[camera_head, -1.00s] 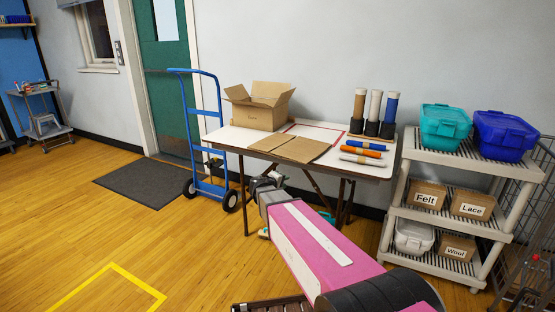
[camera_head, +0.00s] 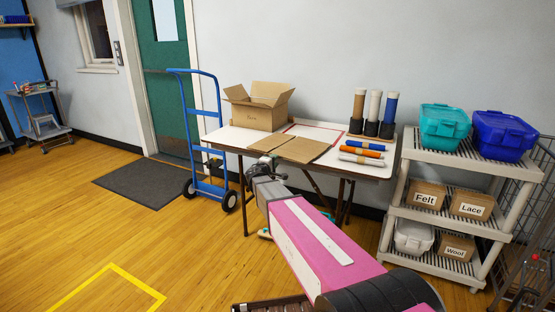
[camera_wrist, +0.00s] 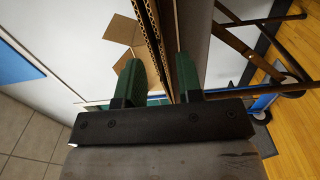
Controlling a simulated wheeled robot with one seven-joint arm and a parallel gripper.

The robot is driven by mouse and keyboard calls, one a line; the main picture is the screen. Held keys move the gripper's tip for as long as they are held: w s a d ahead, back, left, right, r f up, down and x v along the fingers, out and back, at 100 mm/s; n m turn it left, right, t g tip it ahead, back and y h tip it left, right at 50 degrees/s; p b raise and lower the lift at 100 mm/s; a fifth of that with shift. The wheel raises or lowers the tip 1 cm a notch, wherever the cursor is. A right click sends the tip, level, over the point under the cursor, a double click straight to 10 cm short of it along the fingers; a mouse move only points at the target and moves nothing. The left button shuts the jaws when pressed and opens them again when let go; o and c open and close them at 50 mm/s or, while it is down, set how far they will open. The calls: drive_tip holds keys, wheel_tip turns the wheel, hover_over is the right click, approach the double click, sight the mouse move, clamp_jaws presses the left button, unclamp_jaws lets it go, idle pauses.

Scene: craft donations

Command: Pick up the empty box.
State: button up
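An open cardboard box (camera_head: 262,112) with raised flaps stands on the back left of the folding table (camera_head: 226,138). It has small dark lettering that I cannot read, and its inside is hidden in the head view. Part of it also shows in the wrist view (camera_wrist: 122,52). Flat cardboard (camera_head: 302,150) lies at the table's front edge. My gripper (camera_head: 264,166) is at that front edge, away from the box. In the wrist view my gripper's green fingers (camera_wrist: 158,80) are apart, with the flat cardboard's corrugated edge (camera_wrist: 153,32) running between them. Contact is unclear.
Upright rolls (camera_head: 375,107) and several lying rolls (camera_head: 362,153) are on the table's right. A blue hand truck (camera_head: 188,125) stands at its left. A shelf unit (camera_head: 440,215) with bins is at the right. The floor at front left is clear.

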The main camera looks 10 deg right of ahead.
sight(278, 152)
drive_tip(key=shift+x, duration=2.5)
clamp_jaws()
drive_tip(key=shift+r, duration=1.25)
drive_tip(key=s+a+r, duration=0.5)
drive_tip(key=s+a, duration=0.3)
drive_tip(key=s, duration=0.3)
drive_tip(key=shift+s+a, duration=0.15)
